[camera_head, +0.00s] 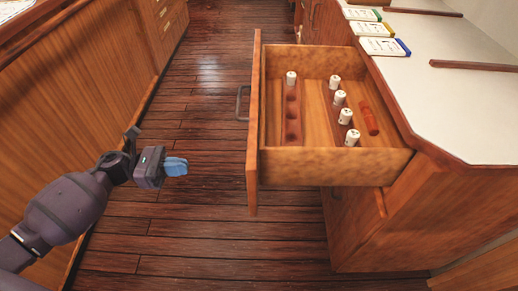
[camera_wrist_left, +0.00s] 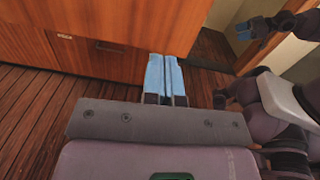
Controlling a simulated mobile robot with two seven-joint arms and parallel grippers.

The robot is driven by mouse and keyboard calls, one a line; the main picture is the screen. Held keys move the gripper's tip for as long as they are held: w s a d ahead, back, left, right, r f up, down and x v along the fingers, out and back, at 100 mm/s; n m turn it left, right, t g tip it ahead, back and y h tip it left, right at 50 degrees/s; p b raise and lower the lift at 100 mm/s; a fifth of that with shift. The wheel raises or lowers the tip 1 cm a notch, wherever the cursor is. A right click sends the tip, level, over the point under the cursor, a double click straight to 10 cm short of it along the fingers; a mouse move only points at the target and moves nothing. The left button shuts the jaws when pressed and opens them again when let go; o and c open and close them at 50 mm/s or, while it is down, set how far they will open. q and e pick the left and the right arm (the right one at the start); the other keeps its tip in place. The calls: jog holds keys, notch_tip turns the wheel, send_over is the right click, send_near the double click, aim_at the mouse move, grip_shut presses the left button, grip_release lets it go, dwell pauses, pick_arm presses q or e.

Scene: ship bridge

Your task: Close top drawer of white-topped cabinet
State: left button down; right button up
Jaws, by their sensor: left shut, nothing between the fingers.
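The white-topped cabinet (camera_head: 465,110) stands at the right in the head view. Its top drawer (camera_head: 335,165) is pulled far out to the left. The drawer's front panel (camera_head: 253,140) carries a dark handle (camera_head: 241,103) on its outer face. My left gripper (camera_head: 183,166) has blue fingers that are shut and empty. It is left of the front panel, apart from it, over the floor gap. The left fingers also show in the left wrist view (camera_wrist_left: 167,68). My right gripper (camera_wrist_left: 243,32) shows small at the upper right of the left wrist view; its opening is unclear.
Cards and a dark strip (camera_head: 475,66) lie on the white top. A wooden cabinet wall (camera_head: 75,80) bounds the left side. The plank floor (camera_head: 205,95) between is clear.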

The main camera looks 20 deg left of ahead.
pick_arm(q)
jog(key=w+d, duration=0.2)
jog(key=d, duration=0.4)
jog(key=w+d+m, duration=0.1)
jog(key=w+d, duration=0.2)
jog(key=d, duration=0.4)
jog(key=shift+d+g, duration=0.3)
pick_arm(e)
jog(key=shift+w+d+f, duration=0.1)
jog(key=shift+w+d, duration=0.05)
jog(key=shift+w, duration=0.05)
